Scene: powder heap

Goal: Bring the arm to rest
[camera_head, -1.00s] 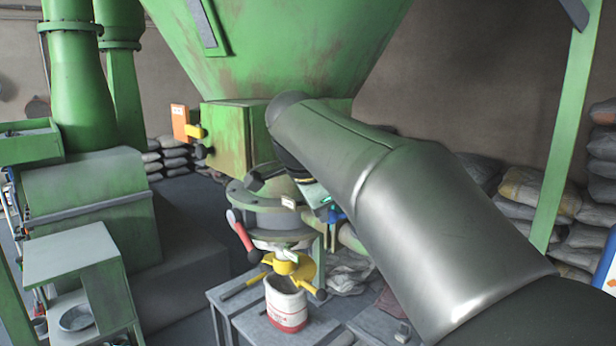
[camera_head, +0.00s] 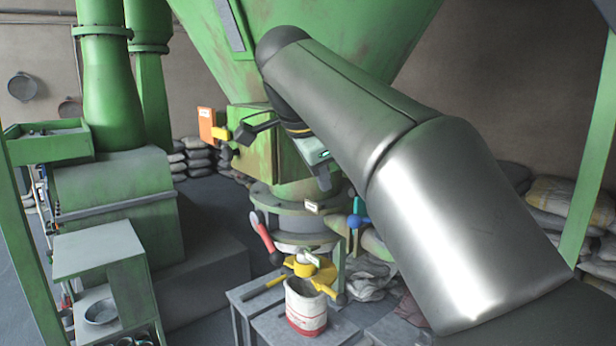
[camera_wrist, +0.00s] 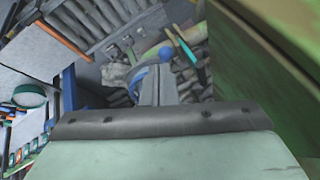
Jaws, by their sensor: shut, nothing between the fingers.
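My arm reaches in from the lower right in the head view, bent at the elbow, with its wrist in front of the green box under the hopper (camera_head: 330,40). My gripper (camera_head: 325,178) points down above the round valve flange (camera_head: 285,212); the fingertips are hard to make out there. In the wrist view my gripper (camera_wrist: 158,88) shows two grey fingers together, with nothing between them. A green wall (camera_wrist: 270,70) stands close to its right in that view.
A red-handled lever (camera_head: 264,238) sticks out left of the valve. Stacked sacks (camera_head: 560,205) lie behind at right. A green machine (camera_head: 115,200) stands at left.

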